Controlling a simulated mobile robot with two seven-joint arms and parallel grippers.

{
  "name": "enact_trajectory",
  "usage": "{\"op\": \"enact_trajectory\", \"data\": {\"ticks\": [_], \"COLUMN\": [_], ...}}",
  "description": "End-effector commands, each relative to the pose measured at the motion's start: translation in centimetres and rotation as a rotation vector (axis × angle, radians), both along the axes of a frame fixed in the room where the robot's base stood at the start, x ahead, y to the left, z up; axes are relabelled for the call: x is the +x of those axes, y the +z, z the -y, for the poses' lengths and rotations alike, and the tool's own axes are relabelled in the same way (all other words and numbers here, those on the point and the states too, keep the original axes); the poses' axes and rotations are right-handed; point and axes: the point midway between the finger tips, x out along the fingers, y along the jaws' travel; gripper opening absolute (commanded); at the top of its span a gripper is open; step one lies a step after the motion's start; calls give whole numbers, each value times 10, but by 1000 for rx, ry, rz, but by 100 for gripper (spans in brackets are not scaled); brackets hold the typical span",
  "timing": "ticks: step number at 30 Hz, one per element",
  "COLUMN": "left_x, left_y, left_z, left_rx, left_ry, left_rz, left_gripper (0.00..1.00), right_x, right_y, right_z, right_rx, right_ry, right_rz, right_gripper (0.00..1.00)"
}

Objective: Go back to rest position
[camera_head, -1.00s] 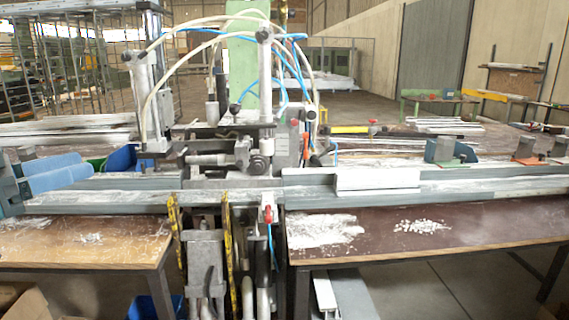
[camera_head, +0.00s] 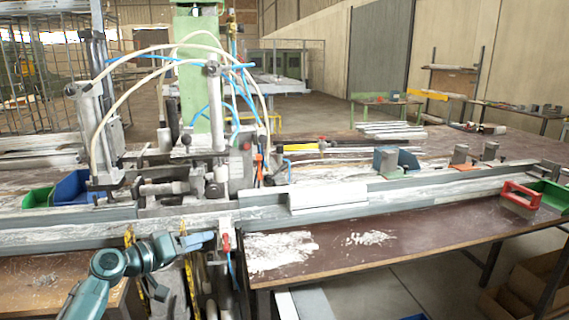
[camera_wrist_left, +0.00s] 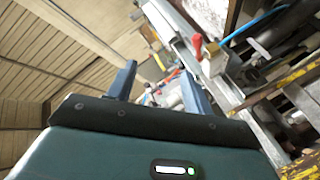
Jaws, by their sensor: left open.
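My left gripper (camera_head: 202,241) is in front of the clamp bench, low and left of centre in the head view. Its teal arm comes up from the bottom left. Its blue fingers point right, close to a red-handled valve (camera_head: 226,243). In the left wrist view the two fingers (camera_wrist_left: 158,82) stand apart with nothing between them. The red valve handle (camera_wrist_left: 197,48) shows just beyond them in that view. I cannot tell whether a finger touches the bench. My right gripper is not in view.
The clamping machine (camera_head: 205,150) with hoses stands behind the gripper. A long rail (camera_head: 400,190) with a pale profile piece (camera_head: 328,198) runs right. A brown table (camera_head: 350,250) bears white shavings. A red-handled block (camera_head: 520,197) and a green bin (camera_head: 552,194) are far right.

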Motion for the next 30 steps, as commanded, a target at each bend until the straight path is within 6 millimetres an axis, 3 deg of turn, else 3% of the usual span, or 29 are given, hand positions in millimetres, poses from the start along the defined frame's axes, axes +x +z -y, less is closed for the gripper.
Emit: {"op": "enact_trajectory", "data": {"ticks": [4, 8, 13, 21, 22, 26, 30], "left_x": [22, 38, 48, 51, 43, 15, -25], "left_y": [-18, -20, -6, 25, 6, -43, -96], "left_z": [-38, -79, -119, -150, -141, -114, -83], "left_rx": [232, 471, 734, 1052, 1047, 1036, 1021], "left_ry": [183, 352, 505, 633, 606, 535, 455], "left_rz": [52, 139, 270, 470, 450, 414, 367], "left_gripper": [51, 51, 51, 51, 51, 51, 51], "right_x": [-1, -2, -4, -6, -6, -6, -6], "right_y": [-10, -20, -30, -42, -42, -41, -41], "right_z": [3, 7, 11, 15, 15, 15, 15], "right_rx": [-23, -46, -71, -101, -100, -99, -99], "right_ry": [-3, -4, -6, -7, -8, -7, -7], "right_rz": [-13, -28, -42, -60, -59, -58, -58], "right_gripper": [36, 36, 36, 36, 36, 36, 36]}}
